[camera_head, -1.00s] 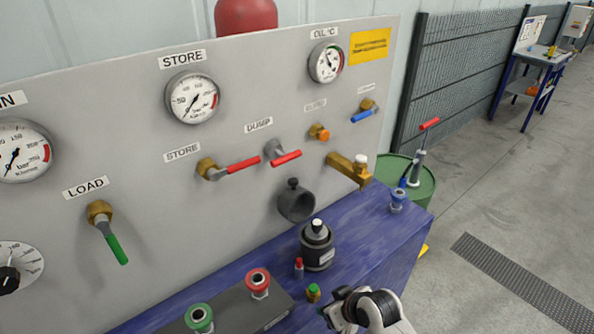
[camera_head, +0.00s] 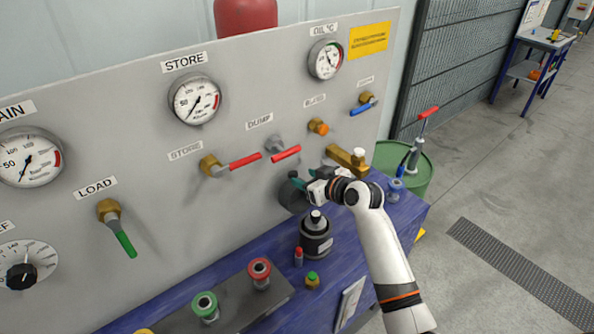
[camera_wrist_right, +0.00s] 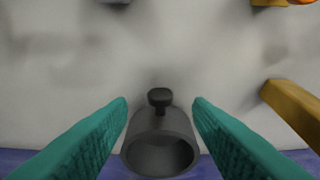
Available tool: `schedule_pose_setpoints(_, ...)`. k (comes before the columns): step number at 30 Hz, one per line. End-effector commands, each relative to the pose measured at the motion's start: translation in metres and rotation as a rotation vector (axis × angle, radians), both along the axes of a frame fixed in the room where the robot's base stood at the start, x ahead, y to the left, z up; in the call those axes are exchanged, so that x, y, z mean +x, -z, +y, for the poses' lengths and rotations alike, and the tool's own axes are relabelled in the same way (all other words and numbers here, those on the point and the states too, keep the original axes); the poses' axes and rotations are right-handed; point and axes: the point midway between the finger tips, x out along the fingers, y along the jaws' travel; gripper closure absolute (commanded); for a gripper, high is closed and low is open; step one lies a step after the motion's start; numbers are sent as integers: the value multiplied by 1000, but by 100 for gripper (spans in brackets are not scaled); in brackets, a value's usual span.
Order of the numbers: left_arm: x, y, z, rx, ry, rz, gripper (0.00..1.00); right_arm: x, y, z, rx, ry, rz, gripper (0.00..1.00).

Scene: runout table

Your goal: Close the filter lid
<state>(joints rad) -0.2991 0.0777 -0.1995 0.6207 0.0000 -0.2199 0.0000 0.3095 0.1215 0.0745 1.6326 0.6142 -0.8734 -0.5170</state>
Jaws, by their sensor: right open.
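A dark grey, open-mouthed cylinder with a small knob on top, apparently the filter housing (camera_head: 291,198), juts from the panel above the blue bench. The right wrist view shows its round open mouth and wall (camera_wrist_right: 160,130), with the black knob (camera_wrist_right: 160,97) standing up. My right gripper (camera_head: 305,182) is at this cylinder in the head view, partly covering it. Its teal fingers (camera_wrist_right: 161,102) are open, one on either side of the knob and apart from it. No separate lid can be made out for certain. My left gripper is not in view.
A brass outlet (camera_head: 347,160) juts out close to the right of the gripper. The red DUMP lever (camera_head: 286,153) is just above left.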

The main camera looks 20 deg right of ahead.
Motion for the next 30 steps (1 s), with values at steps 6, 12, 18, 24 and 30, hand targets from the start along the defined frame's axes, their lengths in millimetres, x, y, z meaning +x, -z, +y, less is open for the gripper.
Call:
schedule_pose_setpoints(6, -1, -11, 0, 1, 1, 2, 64, 29, 11, 11, 3, 0, 2, 54)
schedule_pose_setpoints(12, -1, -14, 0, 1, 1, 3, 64, 40, 18, 15, 0, 0, 1, 54)
schedule_pose_setpoints(18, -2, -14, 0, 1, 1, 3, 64, 42, 19, 15, -1, 1, 1, 54)
schedule_pose_setpoints(24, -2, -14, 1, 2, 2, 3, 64, 42, 19, 15, 0, 0, 1, 65)
schedule_pose_setpoints(30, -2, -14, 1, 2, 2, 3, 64, 42, 19, 15, 0, 0, 1, 98)
